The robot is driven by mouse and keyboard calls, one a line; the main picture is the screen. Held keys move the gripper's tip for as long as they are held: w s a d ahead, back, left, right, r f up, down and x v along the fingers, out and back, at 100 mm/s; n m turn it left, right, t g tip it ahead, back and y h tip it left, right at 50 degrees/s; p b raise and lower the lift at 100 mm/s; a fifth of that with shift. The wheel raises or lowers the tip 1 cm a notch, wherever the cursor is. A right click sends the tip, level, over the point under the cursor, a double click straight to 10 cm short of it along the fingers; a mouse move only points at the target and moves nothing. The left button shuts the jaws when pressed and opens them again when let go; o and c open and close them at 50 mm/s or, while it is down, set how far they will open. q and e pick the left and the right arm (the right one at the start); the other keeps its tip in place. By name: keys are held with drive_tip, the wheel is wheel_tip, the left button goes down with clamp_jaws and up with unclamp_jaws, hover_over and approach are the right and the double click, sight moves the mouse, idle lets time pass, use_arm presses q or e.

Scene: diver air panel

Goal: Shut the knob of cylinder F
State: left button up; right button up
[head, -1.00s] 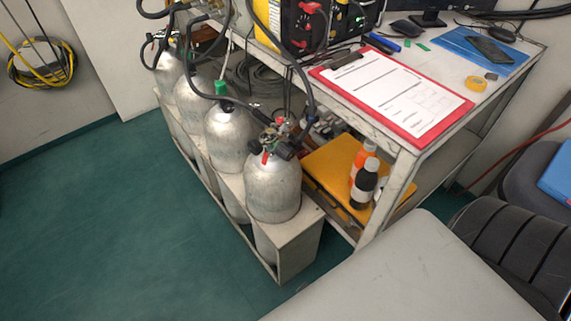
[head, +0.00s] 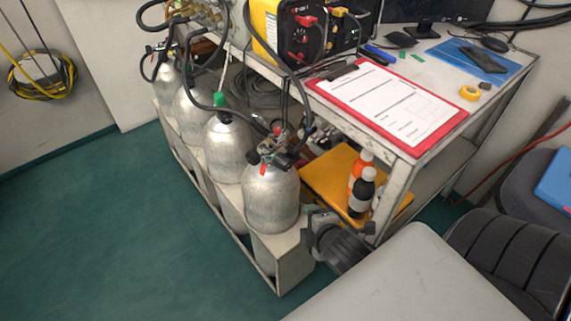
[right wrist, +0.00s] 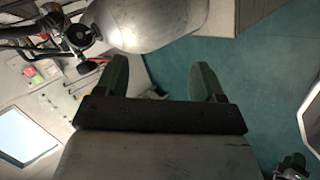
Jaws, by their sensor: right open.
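Several silver cylinders stand in a rack (head: 268,285); no letters are readable, so I cannot tell which is cylinder F. The nearest cylinder (head: 270,200) has a valve with a black knob (head: 254,157), a small red part and hoses. The one behind it (head: 228,150) has a green top. My right gripper (head: 318,220) is beside the nearest cylinder, to its lower right and below its valve. In the right wrist view its fingers (right wrist: 160,80) are apart and empty, with a silver cylinder (right wrist: 155,22) and a dark round knob (right wrist: 80,35) beyond them. My left gripper is not in view.
A workbench with a red clipboard (head: 385,108) stands right of the rack. Bottles (head: 361,190) and a yellow case (head: 325,172) are on its lower shelf. Black hoses (head: 283,65) hang over the cylinders. Green floor (head: 90,230) on the left is clear.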

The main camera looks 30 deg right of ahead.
sight(289, 167)
drive_tip(key=w+d+r+n+t+y, duration=0.2)
drive_tip(key=w+d+n+t+y, duration=0.15)
drive_tip(key=n, duration=0.75)
drive_tip(key=w+d+r+n+t+y, duration=0.1)
drive_tip(key=w+d+n+t+y, duration=0.2)
drive_tip(key=n, duration=0.9)
drive_tip(key=shift+t+h, duration=0.55)
drive_tip(key=shift+h, duration=0.1)
drive_tip(key=w+a, duration=0.1)
drive_tip(key=w, duration=0.6)
drive_tip(key=w+a, duration=0.1)
drive_tip(key=w, duration=0.2)
drive_tip(key=shift+w+a+r, duration=0.1)
drive_tip(key=shift+w+a, duration=0.05)
drive_tip(key=shift+a, duration=0.15)
drive_tip(key=c, duration=0.9)
drive_tip(key=shift+m, duration=0.3)
